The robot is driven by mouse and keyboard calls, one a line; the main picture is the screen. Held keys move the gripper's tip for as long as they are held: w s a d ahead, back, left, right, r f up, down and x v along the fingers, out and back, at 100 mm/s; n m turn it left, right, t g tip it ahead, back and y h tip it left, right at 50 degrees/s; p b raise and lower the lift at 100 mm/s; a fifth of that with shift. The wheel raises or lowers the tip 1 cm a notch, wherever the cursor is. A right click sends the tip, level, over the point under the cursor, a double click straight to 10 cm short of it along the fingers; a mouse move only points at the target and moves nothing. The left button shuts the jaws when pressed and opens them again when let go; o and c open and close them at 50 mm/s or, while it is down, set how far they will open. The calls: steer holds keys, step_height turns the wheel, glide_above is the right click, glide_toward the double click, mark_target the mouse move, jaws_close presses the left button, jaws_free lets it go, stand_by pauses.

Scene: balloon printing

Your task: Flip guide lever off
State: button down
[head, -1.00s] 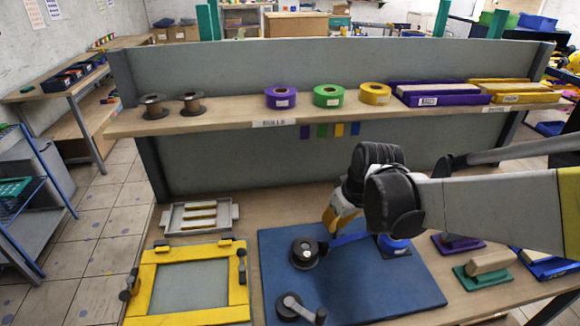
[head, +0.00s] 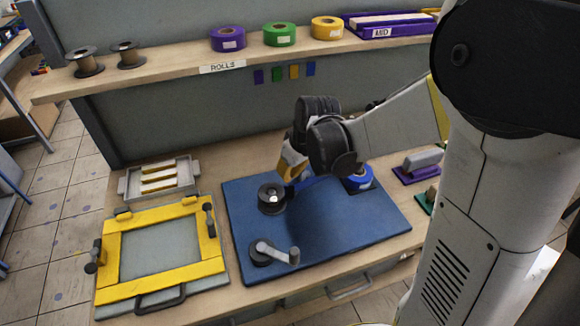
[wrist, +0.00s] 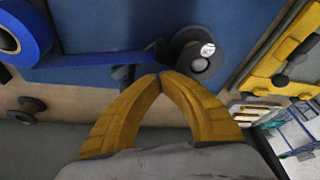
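The blue board (head: 330,232) carries a dark spool (head: 271,198), a grey crank handle (head: 275,252) and a blue tape roll (head: 358,178). Blue tape stretches from the roll toward the spool. My gripper (head: 290,178) is low over the board's back edge, between spool and roll. In the wrist view its yellow fingertips (wrist: 160,77) meet, with nothing clearly held between them. A small dark part (wrist: 160,50) lies just beyond the tips, beside the spool (wrist: 198,52) and at the tape (wrist: 100,58). It may be the guide lever; I cannot tell its position.
A yellow frame (head: 162,284) with dark knobs lies left of the board. A grey tray (head: 160,180) with yellow strips lies behind it. A shelf (head: 180,67) behind holds rolls and empty spools. Purple and green hand blocks (head: 420,165) stand at the right.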

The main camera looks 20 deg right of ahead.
steer(key=shift+b+x, duration=0.4)
steer(key=shift+x, duration=1.15)
